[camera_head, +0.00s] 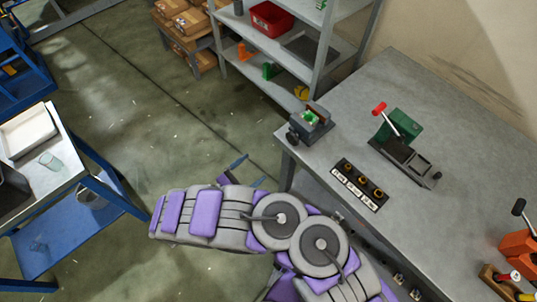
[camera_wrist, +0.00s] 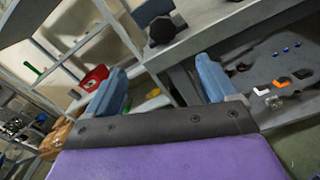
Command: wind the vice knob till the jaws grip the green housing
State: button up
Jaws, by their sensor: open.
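The grey vice (camera_head: 318,130) is at the near left corner of the workbench (camera_head: 410,90). The green housing (camera_head: 310,117) sits between its jaws; I cannot tell whether the jaws touch it. The dark vice knob (camera_head: 292,135) is on the vice's left side, and it also shows at the top of the wrist view (camera_wrist: 162,31). My gripper (camera_head: 249,168) is open and empty, off the bench edge, to the left of and below the knob in the head view. In the wrist view its two blue fingers (camera_wrist: 158,66) are apart, with the knob beyond the gap between them.
On the bench are a green press with a red-tipped lever (camera_head: 403,126) and a black block with brass parts (camera_head: 361,184). A shelf with a red bin (camera_head: 271,18) stands behind. A blue cart (camera_head: 68,215) is at left. The floor between is clear.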

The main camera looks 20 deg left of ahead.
jog(key=n+b, duration=0.6)
jog(key=b, duration=0.3)
send_near(291, 140)
jog(key=x, duration=0.9)
jog(key=shift+w+a+r, duration=0.1)
jog(key=shift+w+r, duration=0.05)
jog(key=shift+w, duration=0.05)
jog(key=shift+c, duration=0.3)
jog(key=c, duration=0.9)
jog(key=shift+p, duration=0.3)
jog(key=shift+c, duration=0.2)
jog(key=shift+m, duration=0.4)
jog(key=m, duration=0.2)
jog(key=shift+m, duration=0.3)
jog(key=shift+s+m+b, duration=0.1)
jog(key=shift+m+b, duration=0.35)
jog(key=shift+m, duration=1.45)
